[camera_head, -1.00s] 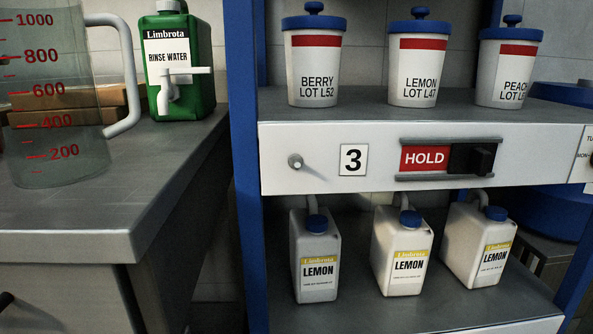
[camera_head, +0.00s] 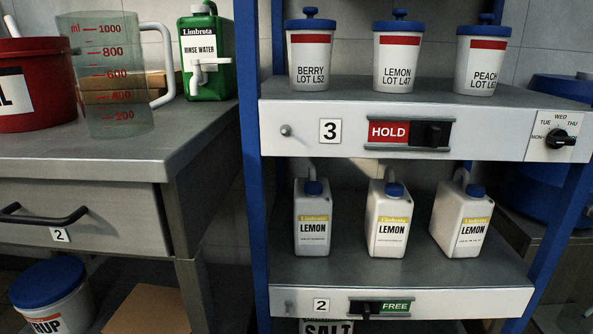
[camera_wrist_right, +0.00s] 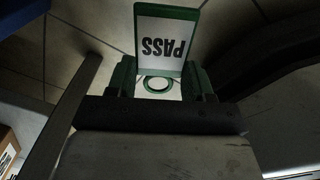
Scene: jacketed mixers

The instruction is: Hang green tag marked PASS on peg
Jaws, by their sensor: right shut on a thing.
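In the right wrist view my right gripper (camera_wrist_right: 160,82) is shut on the green-edged tag (camera_wrist_right: 163,48). The tag has a white face with PASS, upside down in this view, and a green ring (camera_wrist_right: 158,85) lies between the fingers. In the head view a small round peg (camera_head: 286,130) sticks out of the front of shelf 3, left of the number plate. A similar peg (camera_head: 289,306) is on the front of shelf 2, left of its number. Both pegs look bare. Neither gripper shows in the head view.
Shelf 3 has a slider showing red HOLD (camera_head: 389,132) and a day dial (camera_head: 556,140). Shelf 2 has a slider showing green FREE (camera_head: 396,307). Lidded tubs (camera_head: 399,57) and lemon jugs (camera_head: 389,222) stand on the shelves. A bench (camera_head: 120,160) is at the left.

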